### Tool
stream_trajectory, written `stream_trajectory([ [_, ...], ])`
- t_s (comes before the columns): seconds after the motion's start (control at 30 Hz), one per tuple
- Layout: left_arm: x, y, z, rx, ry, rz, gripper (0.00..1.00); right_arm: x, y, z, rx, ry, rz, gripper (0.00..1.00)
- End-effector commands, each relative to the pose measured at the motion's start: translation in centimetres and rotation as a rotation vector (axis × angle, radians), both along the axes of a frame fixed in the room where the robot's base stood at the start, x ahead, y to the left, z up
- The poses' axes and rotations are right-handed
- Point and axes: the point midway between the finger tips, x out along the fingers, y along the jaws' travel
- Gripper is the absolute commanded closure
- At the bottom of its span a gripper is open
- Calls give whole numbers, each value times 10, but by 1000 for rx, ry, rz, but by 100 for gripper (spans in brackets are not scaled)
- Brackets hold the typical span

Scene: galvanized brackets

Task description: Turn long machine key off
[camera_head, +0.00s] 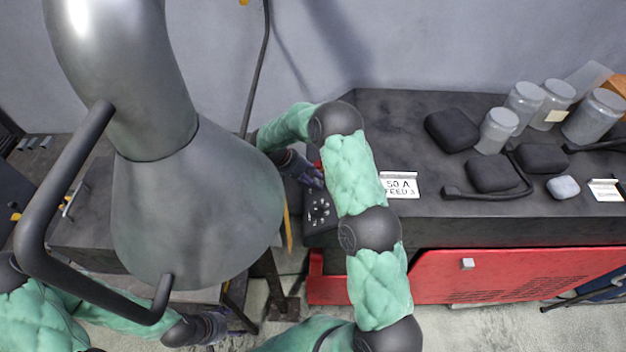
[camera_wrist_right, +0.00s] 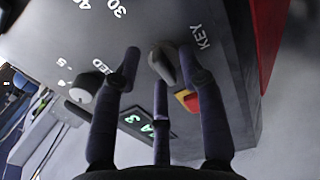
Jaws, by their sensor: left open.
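The key (camera_wrist_right: 162,66) is a grey elongated knob beside the "KEY" label on the grey machine panel (camera_wrist_right: 140,30) in the right wrist view. It sits between the spread fingers of my right gripper (camera_wrist_right: 160,62), close to the right-hand finger; I cannot tell whether they touch. In the head view my right gripper (camera_head: 308,175) is at the dark control panel (camera_head: 319,211), and the key cannot be made out there. My left gripper (camera_head: 208,326) is open, low at the left, well away from the panel.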

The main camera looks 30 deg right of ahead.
Motion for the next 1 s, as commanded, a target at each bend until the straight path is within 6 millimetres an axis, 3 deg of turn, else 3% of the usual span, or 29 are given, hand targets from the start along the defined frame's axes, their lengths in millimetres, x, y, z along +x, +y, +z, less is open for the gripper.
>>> stream_trajectory([
  [0.03,0,0,0,0,0,0,26,0,0,0,0,0,0,70],
  [0.13,0,0,0,0,0,0,26,0,0,0,0,0,0,98],
  [0.17,0,0,0,0,0,0,26,0,0,0,0,0,0,100],
  [0.63,0,0,-4,0,0,0,26,1,0,0,21,34,52,100],
  [1.0,0,0,-13,0,0,0,26,1,-1,0,114,186,279,100],
])
